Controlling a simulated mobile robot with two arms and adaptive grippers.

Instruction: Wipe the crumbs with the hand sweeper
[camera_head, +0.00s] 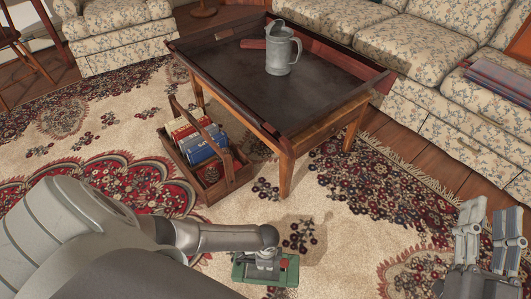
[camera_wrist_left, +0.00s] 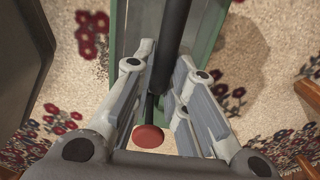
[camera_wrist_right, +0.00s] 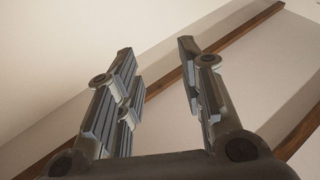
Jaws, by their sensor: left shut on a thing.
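The hand sweeper (camera_head: 291,273) has a green body and hangs low over the rug, in front of the table. My left gripper (camera_head: 267,256) is shut on its dark handle, which runs between the fingers in the left wrist view (camera_wrist_left: 172,40). A red round part of the sweeper (camera_wrist_left: 148,137) shows below the handle. My right gripper (camera_head: 489,212) is open and empty at the lower right, with fingers pointing up. The right wrist view shows only a pale surface and wooden beams between its fingers (camera_wrist_right: 160,65). I cannot make out any crumbs.
A wooden table (camera_head: 225,80) with raised rims holds a pewter tankard (camera_head: 279,52) and a reddish object (camera_head: 252,44) beside it. A wooden basket of books (camera_head: 232,180) stands left of the table. A floral sofa (camera_head: 430,45) and armchair (camera_head: 120,25) stand behind.

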